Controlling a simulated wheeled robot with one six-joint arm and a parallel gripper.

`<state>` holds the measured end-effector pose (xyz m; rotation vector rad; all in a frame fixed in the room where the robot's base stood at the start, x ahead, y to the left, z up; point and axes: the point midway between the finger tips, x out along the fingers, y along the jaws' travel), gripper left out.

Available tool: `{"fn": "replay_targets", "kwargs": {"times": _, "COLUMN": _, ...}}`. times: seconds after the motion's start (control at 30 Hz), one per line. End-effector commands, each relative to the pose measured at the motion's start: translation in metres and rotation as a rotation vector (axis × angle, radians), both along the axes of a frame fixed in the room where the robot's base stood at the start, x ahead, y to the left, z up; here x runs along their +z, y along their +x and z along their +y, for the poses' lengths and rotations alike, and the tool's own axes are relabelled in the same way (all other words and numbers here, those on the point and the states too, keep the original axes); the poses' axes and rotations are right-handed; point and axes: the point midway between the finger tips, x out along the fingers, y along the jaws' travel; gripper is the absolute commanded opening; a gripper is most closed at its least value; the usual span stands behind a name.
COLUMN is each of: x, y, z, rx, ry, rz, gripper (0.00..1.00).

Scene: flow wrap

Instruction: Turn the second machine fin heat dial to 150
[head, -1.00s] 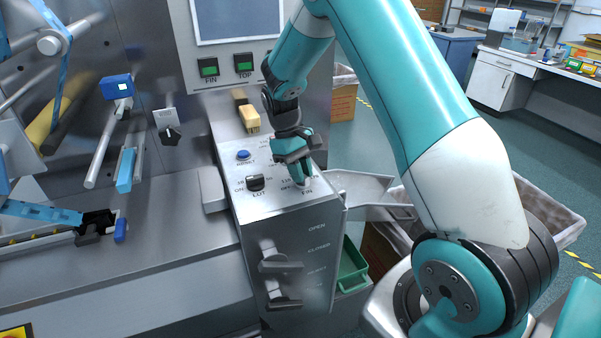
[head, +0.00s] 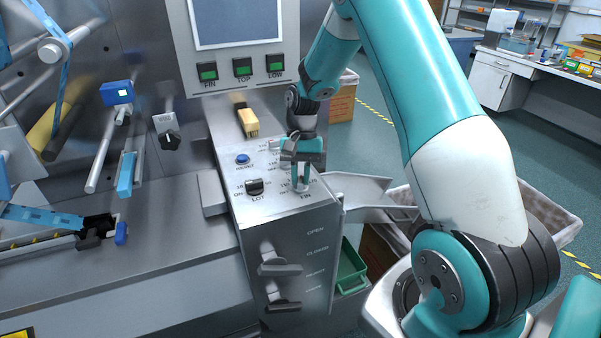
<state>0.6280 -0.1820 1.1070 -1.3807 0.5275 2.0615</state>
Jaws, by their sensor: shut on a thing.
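The control box (head: 268,208) shows in the head view with a dial labelled FIN at its front right corner. My gripper (head: 301,184) points down over this FIN dial (head: 302,187) and is shut on it. The fingers cover most of the dial, so its pointer and setting cannot be read. Some scale numbers show around it, too small to read surely. A black LOT dial (head: 255,187) sits to the left of the gripper, apart from it. Part of another dial scale shows behind the gripper, mostly hidden by it.
A blue RESET button (head: 242,159) and a yellowish block (head: 248,122) lie behind the dials. A screen panel (head: 236,60) with green-lit FIN, TOP and LOW displays stands above. Two lever handles (head: 280,266) project from the box front. A metal chute (head: 352,188) is at the right.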

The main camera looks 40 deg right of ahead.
Motion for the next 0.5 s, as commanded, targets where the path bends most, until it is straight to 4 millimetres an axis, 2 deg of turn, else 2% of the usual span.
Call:
{"fn": "replay_targets", "kwargs": {"times": 0.03, "x": -0.0035, "y": -0.0045, "z": 0.0012, "rx": -0.017, "ry": 0.005, "rz": 0.016, "gripper": 0.00}}
{"fn": "replay_targets", "kwargs": {"times": 0.5, "x": -0.0047, "y": -0.0042, "z": 0.0018, "rx": -0.072, "ry": 0.004, "rz": 0.015, "gripper": 0.00}}
